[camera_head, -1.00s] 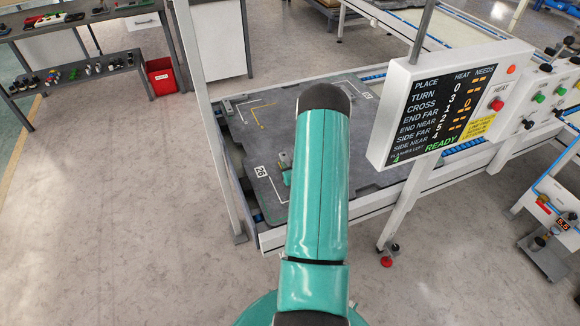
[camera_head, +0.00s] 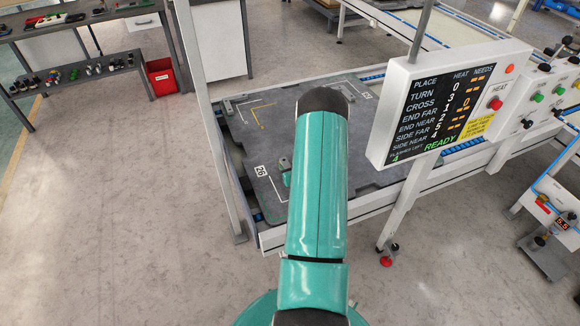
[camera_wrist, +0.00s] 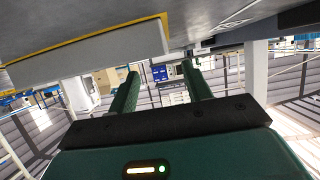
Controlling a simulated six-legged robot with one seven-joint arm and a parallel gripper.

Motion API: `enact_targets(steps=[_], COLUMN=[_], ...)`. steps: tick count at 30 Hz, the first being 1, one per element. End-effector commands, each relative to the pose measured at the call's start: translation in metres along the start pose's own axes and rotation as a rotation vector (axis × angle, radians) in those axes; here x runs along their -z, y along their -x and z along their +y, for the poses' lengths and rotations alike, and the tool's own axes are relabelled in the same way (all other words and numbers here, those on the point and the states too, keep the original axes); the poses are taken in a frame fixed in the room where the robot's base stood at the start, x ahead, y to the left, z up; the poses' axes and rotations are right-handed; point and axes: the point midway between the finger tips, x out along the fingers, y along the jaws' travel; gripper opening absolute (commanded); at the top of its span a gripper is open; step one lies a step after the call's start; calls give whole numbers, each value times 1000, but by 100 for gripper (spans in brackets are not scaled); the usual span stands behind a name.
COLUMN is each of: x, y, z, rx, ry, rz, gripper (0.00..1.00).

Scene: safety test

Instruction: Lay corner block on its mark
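In the wrist view, the two green fingers of my gripper (camera_wrist: 160,72) stand apart with background visible between them. A pale grey bar with a yellow edge (camera_wrist: 100,53) lies close beside the fingertips, against the dark surface; I cannot tell whether it is the corner block. My arm hides much of the plate and most of my gripper. A yellow corner line (camera_head: 259,116) and white corner lines are marked at the plate's far left.
A status board (camera_head: 440,105) reading READY hangs right of my arm. A control panel (camera_head: 540,100) stands beyond it. A white upright post (camera_head: 212,110) stands left of the plate. A red bin (camera_head: 161,76) stands by shelves at the back left. Floor at left is clear.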

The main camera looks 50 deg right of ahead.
Motion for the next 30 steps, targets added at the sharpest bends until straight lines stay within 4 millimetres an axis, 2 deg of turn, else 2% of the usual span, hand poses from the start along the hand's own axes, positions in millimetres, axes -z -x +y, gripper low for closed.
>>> enact_targets(steps=[1,6,13,24,30], x=[-9,-8,6,6,6], y=[-1,-1,5,87,116], z=[-1,0,0,-1,-1], rx=[1,0,-1,-1,0], ry=[5,6,7,2,2], rz=[-9,-7,-4,-6,-6], gripper=[49,49,49,49,49])
